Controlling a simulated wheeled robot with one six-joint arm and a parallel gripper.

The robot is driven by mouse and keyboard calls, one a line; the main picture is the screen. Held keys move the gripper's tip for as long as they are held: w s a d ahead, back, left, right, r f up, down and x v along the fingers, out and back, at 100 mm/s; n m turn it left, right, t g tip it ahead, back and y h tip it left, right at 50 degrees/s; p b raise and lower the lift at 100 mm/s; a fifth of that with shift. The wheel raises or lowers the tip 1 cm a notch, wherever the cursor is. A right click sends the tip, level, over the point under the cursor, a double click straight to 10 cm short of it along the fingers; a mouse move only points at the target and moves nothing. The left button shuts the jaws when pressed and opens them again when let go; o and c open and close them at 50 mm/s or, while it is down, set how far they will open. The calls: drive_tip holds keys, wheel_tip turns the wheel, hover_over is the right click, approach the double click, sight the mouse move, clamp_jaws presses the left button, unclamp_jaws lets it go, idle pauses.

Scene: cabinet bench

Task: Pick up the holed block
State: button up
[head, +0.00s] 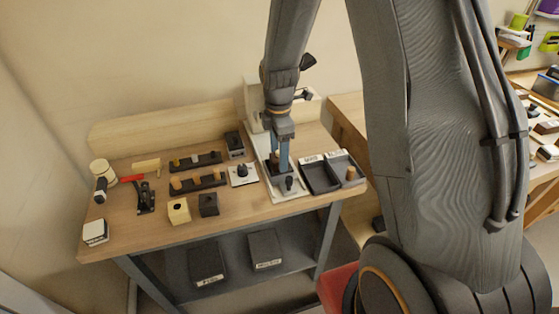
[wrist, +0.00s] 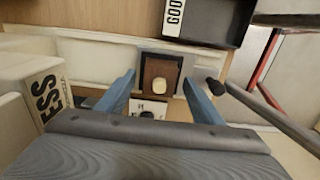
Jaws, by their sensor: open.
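My gripper (head: 279,163) is over the press base at the right of the bench. Its blue fingers are open in the wrist view (wrist: 160,92), one on each side of a brown block (wrist: 150,68) in a dark square holder. A cream round-topped peg or plug (wrist: 158,84) shows in the middle of this block, where a hole would be. I see no finger touching the block. In the head view the fingers mostly hide it.
The white press (head: 253,100) stands behind the gripper; its lettered side (wrist: 45,95) shows at left in the wrist view. A black-knobbed handle (wrist: 216,87) is close to the right finger. Dark labelled trays (head: 320,178) lie to the right. Racks (head: 198,183) hold several pegs.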

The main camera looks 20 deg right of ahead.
drive_tip(key=c, duration=1.2)
drive_tip(key=shift+o, duration=0.2)
